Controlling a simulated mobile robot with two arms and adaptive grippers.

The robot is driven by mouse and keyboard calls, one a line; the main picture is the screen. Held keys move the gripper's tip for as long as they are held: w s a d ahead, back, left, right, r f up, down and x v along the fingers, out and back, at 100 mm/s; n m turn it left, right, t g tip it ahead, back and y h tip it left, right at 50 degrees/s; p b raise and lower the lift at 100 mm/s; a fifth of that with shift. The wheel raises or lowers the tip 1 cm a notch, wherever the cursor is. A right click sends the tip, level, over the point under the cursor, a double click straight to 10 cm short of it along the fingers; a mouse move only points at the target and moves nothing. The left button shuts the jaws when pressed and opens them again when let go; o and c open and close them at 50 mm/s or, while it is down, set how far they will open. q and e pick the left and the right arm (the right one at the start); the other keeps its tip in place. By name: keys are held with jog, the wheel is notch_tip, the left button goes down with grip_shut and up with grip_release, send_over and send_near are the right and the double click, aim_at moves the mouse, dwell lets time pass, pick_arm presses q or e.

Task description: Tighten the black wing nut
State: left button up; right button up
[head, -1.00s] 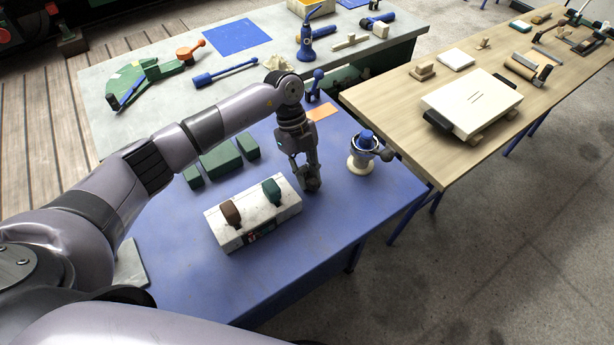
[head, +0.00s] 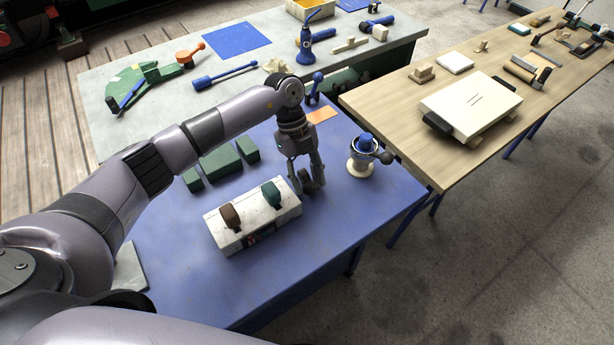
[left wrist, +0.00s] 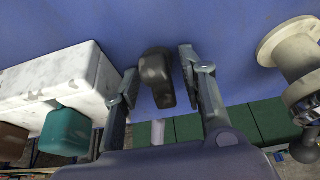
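A black wing nut (left wrist: 156,76) shows in the left wrist view between the two fingers of my left gripper (left wrist: 160,70), with a gap on each side. In the head view my left gripper (head: 308,188) points down just right of the worn white block (head: 232,238), low over the blue table; its fingers largely hide the black wing nut. The block carries a brown wing nut (head: 230,215) and a teal wing nut (head: 271,194) on top. I cannot tell whether the black wing nut is joined to the block. My right gripper is not in view.
A cream stand with a blue-topped cup and dark ball handle (head: 362,157) is close on the gripper's right. Green blocks (head: 221,163) lie behind the white block. The blue table's (head: 300,265) front part is clear. A wooden table (head: 420,160) stands to the right.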

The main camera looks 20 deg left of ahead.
pick_arm(q)
jog(key=v, duration=1.2)
dwell(0.3)
